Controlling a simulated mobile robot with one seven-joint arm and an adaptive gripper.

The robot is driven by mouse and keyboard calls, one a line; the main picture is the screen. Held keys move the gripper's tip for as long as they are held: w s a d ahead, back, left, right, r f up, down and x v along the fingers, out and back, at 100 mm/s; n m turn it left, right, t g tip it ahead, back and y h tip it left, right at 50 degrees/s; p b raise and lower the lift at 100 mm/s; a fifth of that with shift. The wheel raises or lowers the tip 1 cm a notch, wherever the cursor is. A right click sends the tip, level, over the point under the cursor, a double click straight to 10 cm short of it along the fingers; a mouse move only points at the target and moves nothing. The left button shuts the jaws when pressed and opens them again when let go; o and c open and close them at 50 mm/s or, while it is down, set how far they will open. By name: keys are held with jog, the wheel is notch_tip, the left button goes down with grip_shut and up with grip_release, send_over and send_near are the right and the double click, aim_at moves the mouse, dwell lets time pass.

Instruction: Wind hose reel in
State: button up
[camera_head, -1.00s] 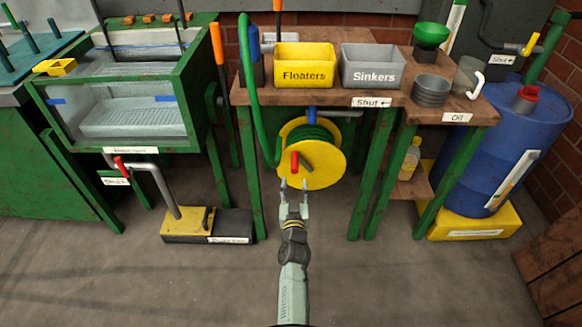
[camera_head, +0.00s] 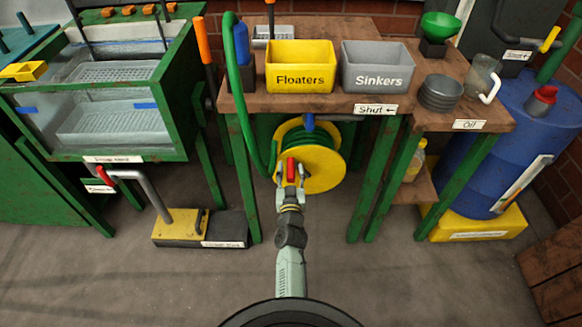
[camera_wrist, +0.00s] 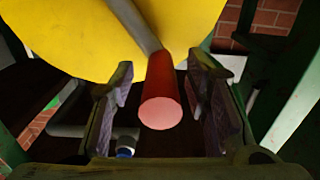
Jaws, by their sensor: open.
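The yellow hose reel (camera_head: 322,169) hangs under the wooden bench, with green hose (camera_head: 303,138) wound on it. The hose (camera_head: 238,90) also loops up the left side to the bench top. The reel's red crank handle (camera_head: 291,170) stands out from its face. My gripper (camera_head: 290,174) is open around the handle. In the wrist view the red handle (camera_wrist: 161,92) points toward the camera between my two open fingers (camera_wrist: 160,100), with a gap on each side. The yellow reel face (camera_wrist: 90,35) fills the top of that view.
A yellow Floaters bin (camera_head: 300,67) and a grey Sinkers bin (camera_head: 377,67) stand on the bench (camera_head: 330,103). Green bench legs (camera_head: 243,180) flank the reel. A yellow-and-black pedal (camera_head: 182,225) is at left, a blue barrel (camera_head: 500,150) at right. Floor in front is clear.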

jog(key=shift+c, duration=0.3)
grip_shut()
dwell(0.6)
